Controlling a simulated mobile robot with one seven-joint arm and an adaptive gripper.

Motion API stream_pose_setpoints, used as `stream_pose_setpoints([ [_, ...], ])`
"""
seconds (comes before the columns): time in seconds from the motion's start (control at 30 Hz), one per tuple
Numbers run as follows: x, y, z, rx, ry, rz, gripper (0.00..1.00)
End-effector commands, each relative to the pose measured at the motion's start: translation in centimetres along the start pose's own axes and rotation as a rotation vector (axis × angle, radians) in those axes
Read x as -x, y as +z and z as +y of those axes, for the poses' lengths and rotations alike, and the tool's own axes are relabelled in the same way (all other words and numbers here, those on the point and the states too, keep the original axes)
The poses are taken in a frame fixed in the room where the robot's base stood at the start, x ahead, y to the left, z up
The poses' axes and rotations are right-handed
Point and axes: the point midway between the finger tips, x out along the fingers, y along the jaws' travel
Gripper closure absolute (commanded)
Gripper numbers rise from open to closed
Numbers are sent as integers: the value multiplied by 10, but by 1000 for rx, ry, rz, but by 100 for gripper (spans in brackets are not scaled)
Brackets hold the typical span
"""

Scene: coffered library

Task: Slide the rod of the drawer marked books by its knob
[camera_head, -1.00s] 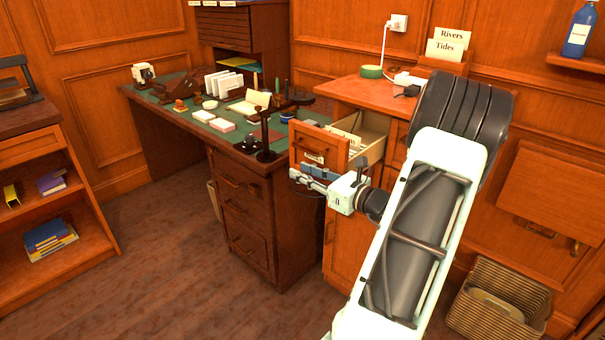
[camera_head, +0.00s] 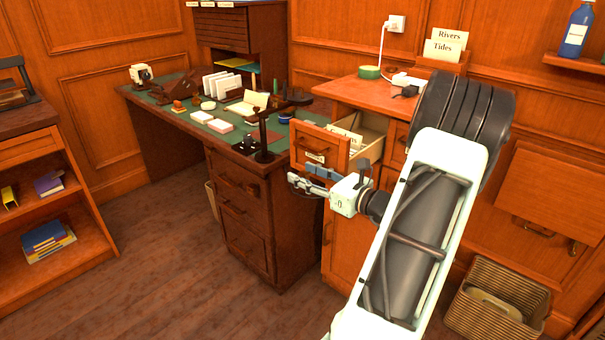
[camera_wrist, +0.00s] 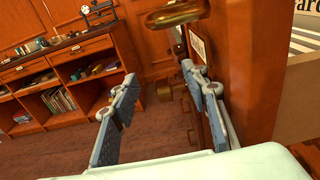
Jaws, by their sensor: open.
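The open drawer (camera_head: 305,158) juts out of the cabinet at the right of the desk, with papers inside. Its front carries a small white label (camera_head: 316,157), too small or too steep to read. In the wrist view a curved brass pull (camera_wrist: 172,14) shows at the top, the label (camera_wrist: 198,50) beside it. A brass knob (camera_wrist: 165,90) sticks out lower on the drawer front. My gripper (camera_head: 306,183) is open just below and in front of the drawer. In the wrist view, the knob appears between the two fingers of my gripper (camera_wrist: 160,95); contact cannot be told.
The desk (camera_head: 240,165) with lamp and stationery stands at the left of the drawer. The cabinet top (camera_head: 345,92) holds a green roll and a card stand. A wicker basket (camera_head: 470,320) stands at lower right. Open floor (camera_head: 160,270) lies at left.

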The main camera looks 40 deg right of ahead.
Motion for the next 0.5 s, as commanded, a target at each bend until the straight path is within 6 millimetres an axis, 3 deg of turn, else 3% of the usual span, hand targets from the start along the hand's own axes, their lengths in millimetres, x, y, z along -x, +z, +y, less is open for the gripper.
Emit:
stream_pose_setpoints([
  [0.3, 67, 0, -1, 1, -4, 0, 57],
  [0.5, 98, 0, 0, 0, -1, 0, 57],
])
